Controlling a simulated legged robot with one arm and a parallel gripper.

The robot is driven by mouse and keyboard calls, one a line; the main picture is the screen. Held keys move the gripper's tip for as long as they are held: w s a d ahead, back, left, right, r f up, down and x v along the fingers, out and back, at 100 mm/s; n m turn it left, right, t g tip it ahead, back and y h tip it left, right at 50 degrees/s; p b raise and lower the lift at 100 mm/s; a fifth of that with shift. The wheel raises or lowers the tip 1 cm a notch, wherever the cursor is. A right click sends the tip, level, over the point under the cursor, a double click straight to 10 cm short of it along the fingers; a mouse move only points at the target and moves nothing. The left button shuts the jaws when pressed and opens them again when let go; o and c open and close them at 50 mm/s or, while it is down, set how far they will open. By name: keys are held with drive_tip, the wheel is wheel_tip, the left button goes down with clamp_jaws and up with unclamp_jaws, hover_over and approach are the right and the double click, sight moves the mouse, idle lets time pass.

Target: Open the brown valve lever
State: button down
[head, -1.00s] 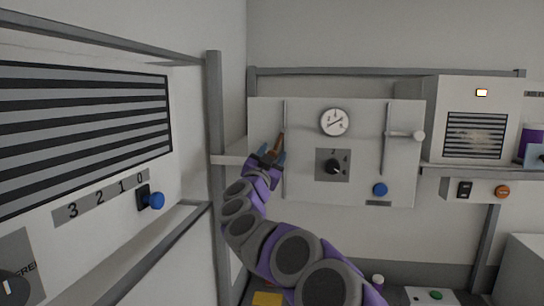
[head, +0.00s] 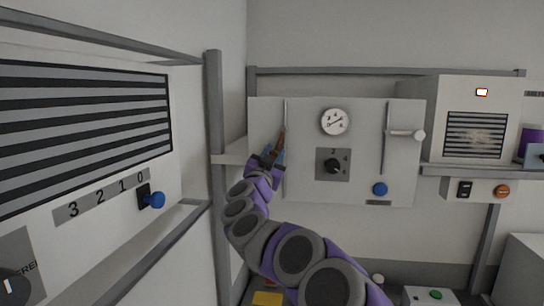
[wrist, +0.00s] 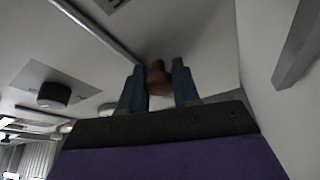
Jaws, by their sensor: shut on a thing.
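The brown valve lever (head: 281,139) stands out at the left of the pale panel (head: 300,195), beside a thin vertical grey pipe (head: 285,115). It points up and slightly right in the head view. My gripper (head: 271,158) is shut on the lever's lower part. In the wrist view the rounded brown lever (wrist: 158,78) sits between the two blue fingers of my gripper (wrist: 159,88). The lever's base and its joint to the pipe are mostly hidden by the fingers.
A grey post (head: 214,130) stands close left of my arm. A striped unit (head: 80,125) fills the left side.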

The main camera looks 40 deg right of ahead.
drive_tip(key=shift+s+d+f+n+t+y, duration=0.15)
drive_tip(key=shift+s+n+t, duration=0.1)
drive_tip(key=shift+n, duration=0.3)
drive_tip(key=shift+s+d+r+n+t+y, duration=0.1)
drive_tip(key=shift+d+n+t+y, duration=0.15)
drive_tip(key=shift+n, duration=0.35)
drive_tip(key=shift+s+d+f+n+t+y, duration=0.1)
drive_tip(key=shift+s+n+t, duration=0.15)
drive_tip(key=shift+n, duration=0.3)
drive_tip(key=c, duration=0.9)
unclamp_jaws()
drive_tip(key=shift+o, duration=0.2)
drive_tip(key=shift+a+f, duration=0.1)
drive_tip(key=b+v, duration=0.2)
drive_tip(key=v, duration=1.5)
drive_tip(key=shift+f, duration=0.25)
drive_tip(key=shift+w, duration=0.1)
